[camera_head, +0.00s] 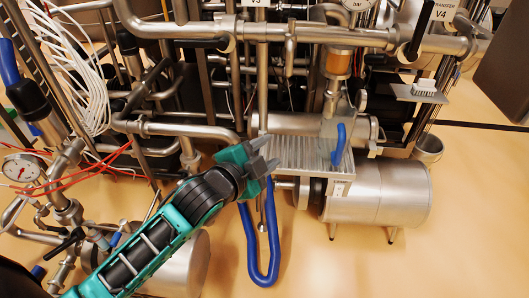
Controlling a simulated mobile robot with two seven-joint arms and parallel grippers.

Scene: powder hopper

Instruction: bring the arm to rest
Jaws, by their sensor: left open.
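My left arm comes in from the lower left in teal and black. Its left gripper (268,160) is open and empty, with its grey fingers pointing to the upper right. The gripper is in front of the pipework, near the left edge of a ribbed metal tray (305,154). I cannot tell whether the fingers touch anything there. My right gripper is not in view.
A clear scoop-like part with a blue handle (340,143) is at the tray. Steel pipes (180,128) fill the back; tan floor (470,220) is clear at right.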

